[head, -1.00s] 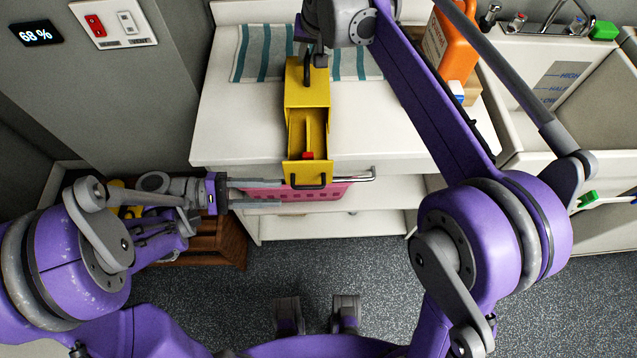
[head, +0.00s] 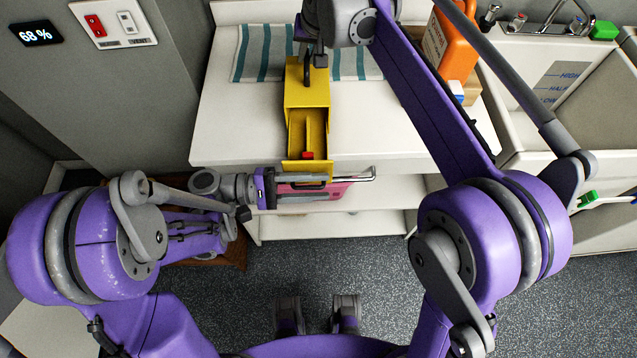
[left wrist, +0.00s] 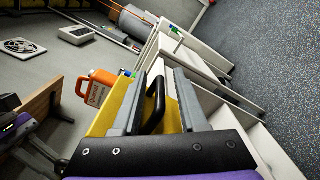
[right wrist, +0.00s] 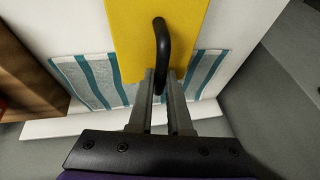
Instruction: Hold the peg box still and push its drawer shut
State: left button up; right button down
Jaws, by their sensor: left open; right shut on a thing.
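The yellow peg box (head: 308,94) stands on the white counter, its drawer (head: 306,128) pulled out toward me past the counter's front edge. A small red thing (head: 308,156) lies in the drawer. My right gripper (head: 318,60) is shut on the black handle on top of the box; the handle also shows in the right wrist view (right wrist: 161,50). My left gripper (head: 326,187) is open in front of the drawer. In the left wrist view the drawer's black handle (left wrist: 152,106) lies between the fingers, and I cannot tell whether they touch it.
A striped towel (head: 262,55) lies behind the box on the counter (head: 225,130). An orange jug (head: 452,45) stands at the back right beside the sink (head: 590,100). A pink basket (head: 345,187) sits below the counter front.

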pick_arm(q)
jog(key=shift+d, duration=0.35)
grip_shut()
dwell(1.2)
